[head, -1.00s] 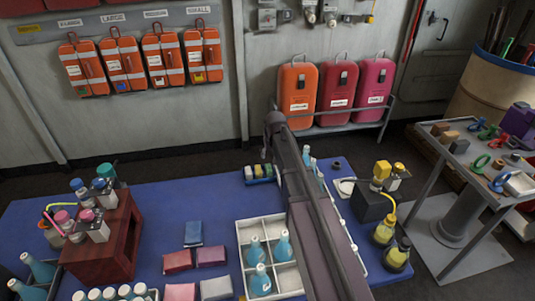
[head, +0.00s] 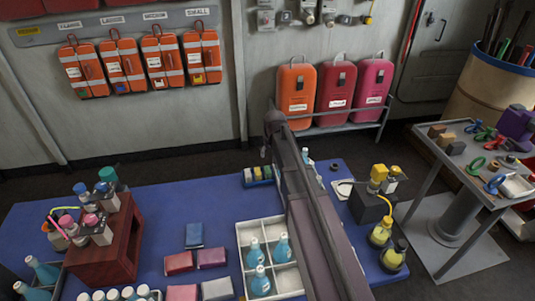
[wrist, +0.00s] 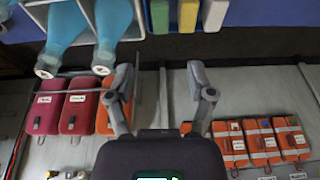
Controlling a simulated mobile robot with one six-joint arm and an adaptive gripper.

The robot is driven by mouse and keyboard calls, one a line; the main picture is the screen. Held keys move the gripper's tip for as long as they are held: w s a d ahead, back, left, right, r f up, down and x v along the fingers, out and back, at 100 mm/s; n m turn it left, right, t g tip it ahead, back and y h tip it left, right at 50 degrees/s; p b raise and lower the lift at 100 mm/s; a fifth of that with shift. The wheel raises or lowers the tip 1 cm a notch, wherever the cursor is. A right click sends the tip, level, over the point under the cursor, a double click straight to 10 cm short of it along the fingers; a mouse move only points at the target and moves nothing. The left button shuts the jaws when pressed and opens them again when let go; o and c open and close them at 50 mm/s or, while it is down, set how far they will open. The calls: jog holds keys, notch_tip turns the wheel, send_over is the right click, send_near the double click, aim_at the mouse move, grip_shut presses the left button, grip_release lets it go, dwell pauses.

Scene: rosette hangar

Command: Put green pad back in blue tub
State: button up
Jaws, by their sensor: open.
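A small blue tub (head: 247,183) stands at the back edge of the blue table, left of my arm. Small white, yellow and green blocks are in or on it. The green one looks like the green pad (wrist: 160,15), beside the yellow one at the top edge of the wrist view. The tub's walls are cut off there, so I cannot tell how deep the pad sits. My gripper (wrist: 160,95) is open, with nothing between its fingers, apart from the pads. In the head view my arm hides the gripper's fingers.
A white divided crate (head: 240,245) with blue bottles stands left of my arm. A dark red stand (head: 120,240) with bottles is at the left. Folded cloth-like packs (head: 212,257) lie between. Yellow-capped bottles (head: 381,232) stand to the right. Bare table shows at the back left.

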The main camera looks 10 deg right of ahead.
jog(key=s+a+g, duration=0.1)
jog(key=s+g, duration=0.2)
jog(key=s, duration=2.2)
jog(key=shift+a+f, duration=0.2)
jog(key=shift+f, duration=0.15)
jog(key=shift+r+p, duration=1.2)
jog(key=shift+r, duration=0.05)
